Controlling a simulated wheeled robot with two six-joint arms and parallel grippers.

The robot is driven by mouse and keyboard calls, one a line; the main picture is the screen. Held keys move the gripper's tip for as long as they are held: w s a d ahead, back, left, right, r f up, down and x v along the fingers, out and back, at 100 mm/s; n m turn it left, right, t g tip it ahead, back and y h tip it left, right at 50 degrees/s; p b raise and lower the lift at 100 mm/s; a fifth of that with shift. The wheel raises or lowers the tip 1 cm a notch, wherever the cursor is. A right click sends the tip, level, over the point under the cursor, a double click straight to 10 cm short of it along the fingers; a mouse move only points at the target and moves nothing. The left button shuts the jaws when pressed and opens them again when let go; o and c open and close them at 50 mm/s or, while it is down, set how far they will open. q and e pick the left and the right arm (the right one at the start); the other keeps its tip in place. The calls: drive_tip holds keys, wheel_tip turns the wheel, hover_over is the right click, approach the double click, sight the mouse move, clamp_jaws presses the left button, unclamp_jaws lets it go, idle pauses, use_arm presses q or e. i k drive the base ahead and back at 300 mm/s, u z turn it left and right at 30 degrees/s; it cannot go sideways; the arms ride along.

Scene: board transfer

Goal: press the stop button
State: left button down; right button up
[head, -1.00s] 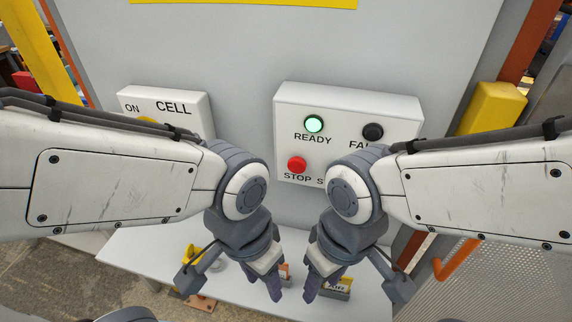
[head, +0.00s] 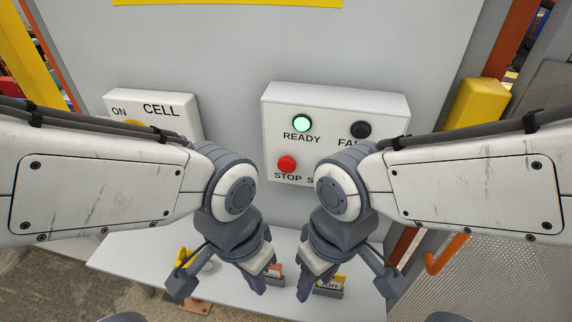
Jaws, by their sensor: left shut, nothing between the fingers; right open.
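The red stop button (head: 286,164) sits on the white control box (head: 268,120) on the grey panel, above the label STOP. A lit green READY lamp (head: 301,123) and a dark lamp (head: 361,130) are above it. My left gripper (head: 258,288) is shut and empty, pointing down, below and left of the button. My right gripper (head: 303,291) is open, pointing down, below and right of the button. Both are apart from the button. My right arm hides the lower right of the box.
A white CELL box (head: 180,110) with a yellow part, mostly behind my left arm, is on the panel at left. Below is a white shelf (head: 130,250) with small labelled holders (head: 330,285). A yellow block (head: 478,100) and orange hook (head: 445,255) are at right.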

sight(287, 164)
drive_tip(key=u, duration=2.35)
drive_tip(key=k, duration=2.1)
drive_tip(key=z, duration=1.5)
